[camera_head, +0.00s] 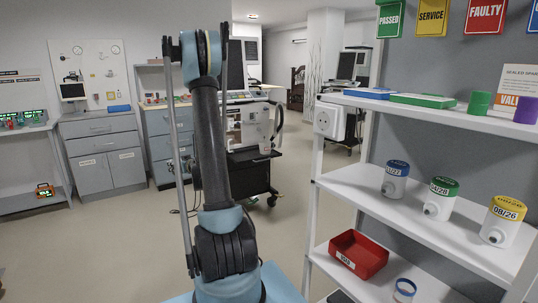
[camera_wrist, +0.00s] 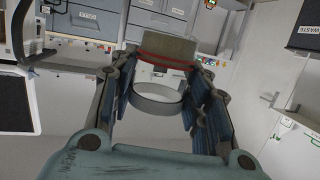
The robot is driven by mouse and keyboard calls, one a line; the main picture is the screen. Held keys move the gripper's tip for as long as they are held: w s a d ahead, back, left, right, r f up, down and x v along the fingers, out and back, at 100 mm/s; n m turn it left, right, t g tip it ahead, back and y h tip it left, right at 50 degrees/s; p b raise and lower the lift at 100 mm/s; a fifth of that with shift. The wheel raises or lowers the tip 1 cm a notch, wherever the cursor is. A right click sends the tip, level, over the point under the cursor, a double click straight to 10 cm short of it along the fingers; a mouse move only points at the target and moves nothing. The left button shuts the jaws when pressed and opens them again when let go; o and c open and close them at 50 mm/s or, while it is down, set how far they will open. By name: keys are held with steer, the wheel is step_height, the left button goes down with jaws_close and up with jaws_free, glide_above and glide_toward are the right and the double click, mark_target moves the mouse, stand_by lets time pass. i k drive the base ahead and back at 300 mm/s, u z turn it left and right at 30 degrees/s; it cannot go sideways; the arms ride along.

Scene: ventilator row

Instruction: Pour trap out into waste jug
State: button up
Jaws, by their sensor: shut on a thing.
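In the wrist view my gripper (camera_wrist: 160,92) has its two ribbed blue fingers around a small round cup-like vessel, which I take to be the trap (camera_wrist: 157,112). It shows a pale ring-shaped rim between the fingers, and a grey-beige part with a red band lies just beyond it. Whether liquid is inside cannot be told. A dark grey thing (camera_wrist: 308,25) with a label reading WASTE is cut off at the upper right edge; I cannot tell if it is the jug. In the head view my arm rises in the middle and my gripper is not clearly visible.
In the head view a white shelf rack (camera_head: 420,210) stands close on the right, with several labelled canisters and a red bin (camera_head: 358,255). A ventilator cart (camera_head: 250,172) stands behind my arm. Grey cabinets (camera_head: 103,157) line the left wall. Floor at the left is clear.

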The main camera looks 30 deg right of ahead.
mark_target(265, 148)
steer(key=k, duration=0.45)
steer(key=u, duration=0.7)
steer(key=i, duration=2.15)
steer(key=z, duration=1.45)
